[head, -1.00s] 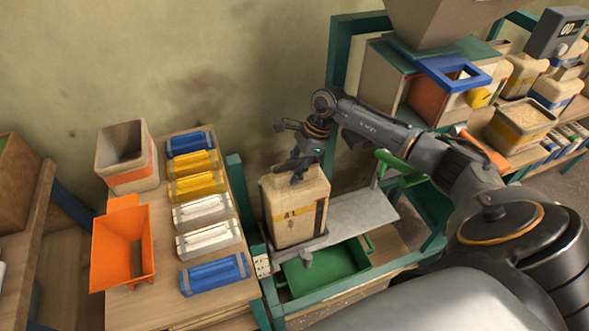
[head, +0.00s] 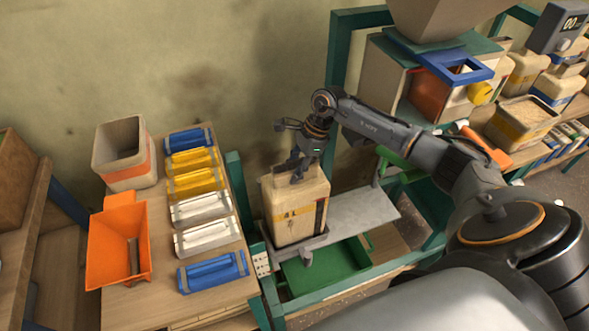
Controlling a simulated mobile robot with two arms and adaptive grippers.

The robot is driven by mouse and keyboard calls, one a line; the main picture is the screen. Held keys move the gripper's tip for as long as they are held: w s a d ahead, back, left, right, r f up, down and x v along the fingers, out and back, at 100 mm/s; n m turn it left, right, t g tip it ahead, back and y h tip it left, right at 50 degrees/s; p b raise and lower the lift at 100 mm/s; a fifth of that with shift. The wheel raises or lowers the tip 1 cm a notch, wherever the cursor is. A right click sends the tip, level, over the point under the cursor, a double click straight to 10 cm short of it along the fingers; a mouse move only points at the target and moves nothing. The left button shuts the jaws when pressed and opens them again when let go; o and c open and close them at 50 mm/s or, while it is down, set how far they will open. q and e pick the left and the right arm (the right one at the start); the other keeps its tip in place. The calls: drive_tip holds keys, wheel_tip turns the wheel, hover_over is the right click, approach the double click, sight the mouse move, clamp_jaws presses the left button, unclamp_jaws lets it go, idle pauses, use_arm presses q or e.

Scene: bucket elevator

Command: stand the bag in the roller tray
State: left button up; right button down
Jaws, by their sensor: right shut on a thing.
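The bag (head: 293,212) is a beige block-shaped sack with an orange-yellow band and a dark side strip. It stands upright at the left end of the metal bench. A grey rimmed tray (head: 318,240), which looks like the roller tray, shows around its foot. The bag's bottom is hidden by the tray's rim, and no rollers can be made out. My right gripper (head: 297,171) comes down from above and is shut on the top of the bag. My left gripper is not in view.
A green tray (head: 328,268) sits below in front, and a flat grey plate (head: 362,214) lies to the right. A green handle (head: 395,163) is close under my right arm. The left table holds an orange scoop (head: 118,242), a bin (head: 125,153) and several coloured packs.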

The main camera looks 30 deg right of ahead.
drive_tip(key=c, duration=0.9)
unclamp_jaws()
drive_tip(key=shift+f, duration=0.1)
drive_tip(key=v, duration=1.2)
drive_tip(key=shift+w, duration=0.1)
